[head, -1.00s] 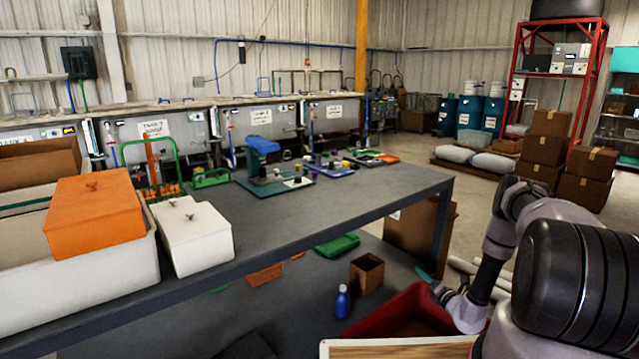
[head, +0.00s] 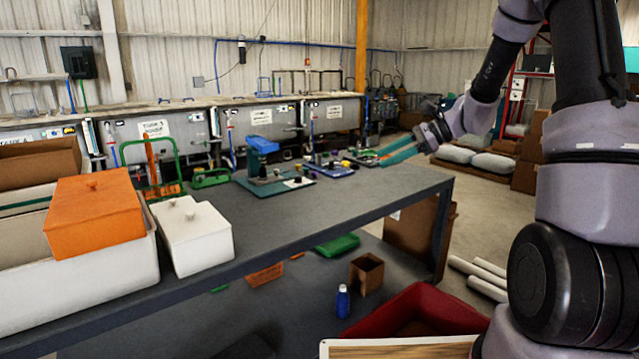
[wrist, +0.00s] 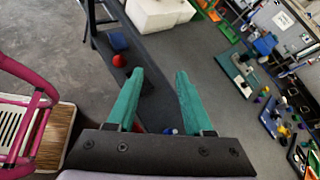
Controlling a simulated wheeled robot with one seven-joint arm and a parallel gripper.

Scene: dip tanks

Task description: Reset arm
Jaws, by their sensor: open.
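My gripper (head: 400,151) is raised over the far right end of the grey workbench (head: 330,215) in the head view. Its two teal fingers are spread apart with nothing between them. In the wrist view the open gripper (wrist: 158,95) points down across the bench, and no object lies in its grasp. My arm rises along the right side of the head view and bends back down to the gripper.
On the bench stand an orange lidded box (head: 95,215), a white lidded box (head: 190,235), a green rack (head: 152,170) and a blue press (head: 262,160). Below are a red bin (head: 400,310), a blue bottle (head: 343,301) and a cardboard box (head: 367,273). White pipes (head: 478,275) lie on the floor at right.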

